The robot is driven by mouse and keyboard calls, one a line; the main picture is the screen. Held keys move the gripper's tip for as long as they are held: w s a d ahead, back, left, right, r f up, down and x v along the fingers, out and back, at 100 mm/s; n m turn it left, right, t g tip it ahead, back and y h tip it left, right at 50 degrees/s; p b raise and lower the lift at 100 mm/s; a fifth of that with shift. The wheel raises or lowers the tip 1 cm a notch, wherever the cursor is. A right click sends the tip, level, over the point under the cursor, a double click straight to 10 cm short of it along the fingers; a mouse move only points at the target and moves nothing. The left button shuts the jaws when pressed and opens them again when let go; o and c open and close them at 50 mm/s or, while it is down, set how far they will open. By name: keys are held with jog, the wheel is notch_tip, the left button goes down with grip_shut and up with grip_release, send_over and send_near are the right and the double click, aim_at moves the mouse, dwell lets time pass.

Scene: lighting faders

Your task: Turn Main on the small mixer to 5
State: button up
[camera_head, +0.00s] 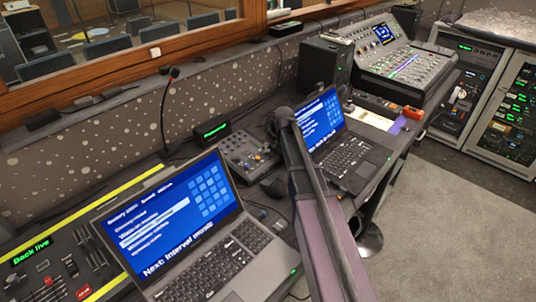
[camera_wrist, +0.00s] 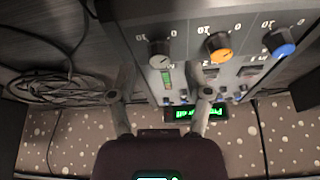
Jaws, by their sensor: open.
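The small mixer (camera_head: 248,155) sits on the desk between the two laptops in the head view. In the wrist view its panel (camera_wrist: 187,60) appears upside down, with a grey knob (camera_wrist: 160,52), an orange knob (camera_wrist: 219,47) and a blue knob (camera_wrist: 279,41) in a row. The knobs have 0 and 10 marks beside them. I cannot read which one is labelled Main. My gripper (camera_wrist: 164,78) is open and empty, one finger either side of the grey knob's column in the picture. The grey knob shows just past the fingertips; I see no contact. Its pointer is slanted; its exact value is unclear.
A near laptop (camera_head: 190,235) and a far laptop (camera_head: 335,135) flank the mixer. A lit green sign (camera_head: 212,130) stands behind it. A gooseneck microphone (camera_head: 170,85) rises at the left. Coiled cables (camera_wrist: 60,70) lie beside the mixer.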

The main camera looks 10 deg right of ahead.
jog(key=shift+b+x, duration=0.55)
jog(key=shift+x, duration=0.35)
grip_shut()
